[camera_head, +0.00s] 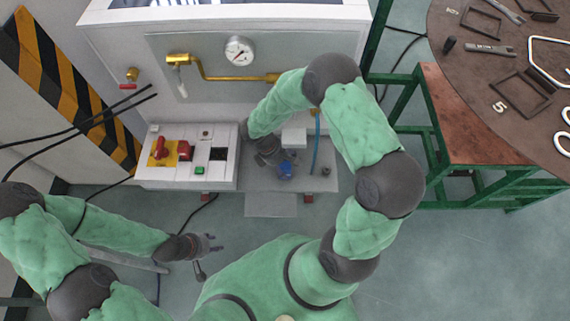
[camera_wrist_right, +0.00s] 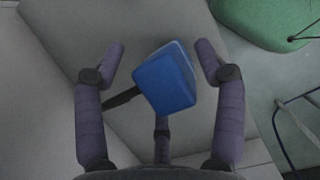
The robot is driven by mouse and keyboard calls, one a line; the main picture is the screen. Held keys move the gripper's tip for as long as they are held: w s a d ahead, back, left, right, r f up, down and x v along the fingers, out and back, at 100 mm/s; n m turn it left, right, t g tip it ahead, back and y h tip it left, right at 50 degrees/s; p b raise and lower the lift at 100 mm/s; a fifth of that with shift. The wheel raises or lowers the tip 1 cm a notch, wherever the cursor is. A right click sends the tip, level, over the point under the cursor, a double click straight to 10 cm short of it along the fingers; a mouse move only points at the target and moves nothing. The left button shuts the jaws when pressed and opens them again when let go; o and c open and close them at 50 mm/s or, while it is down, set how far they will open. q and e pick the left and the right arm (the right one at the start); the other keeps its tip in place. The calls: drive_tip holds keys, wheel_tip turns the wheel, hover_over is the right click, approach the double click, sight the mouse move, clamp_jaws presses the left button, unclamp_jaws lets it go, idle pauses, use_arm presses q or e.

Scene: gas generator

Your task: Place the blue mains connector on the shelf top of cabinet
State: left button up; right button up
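The blue mains connector (camera_head: 287,169) is on or just above the grey shelf surface (camera_head: 320,183) at the front of the white cabinet (camera_head: 120,48). In the right wrist view the blue connector (camera_wrist_right: 165,80) looks like a blue block with a dark piece beside it. My right gripper (camera_head: 272,157) is at the connector, and its arm hides part of the shelf. In the wrist view its fingers (camera_wrist_right: 161,62) are spread around the connector, with gaps at both sides. My left gripper (camera_head: 208,254) is empty, its fingers apart, low at the left.
A control box (camera_head: 199,170) with red switches stands left of the shelf. A gauge (camera_head: 239,50) and a brass pipe (camera_head: 215,75) are on the cabinet front. A round table (camera_head: 470,75) with tools and a green-framed stand are at the right. Black cables hang at the left.

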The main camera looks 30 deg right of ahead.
drive_tip(key=shift+r, duration=0.3)
drive_tip(key=p+v, duration=0.3)
drive_tip(key=v, duration=0.4)
drive_tip(key=shift+a, duration=0.2)
idle(0.4)
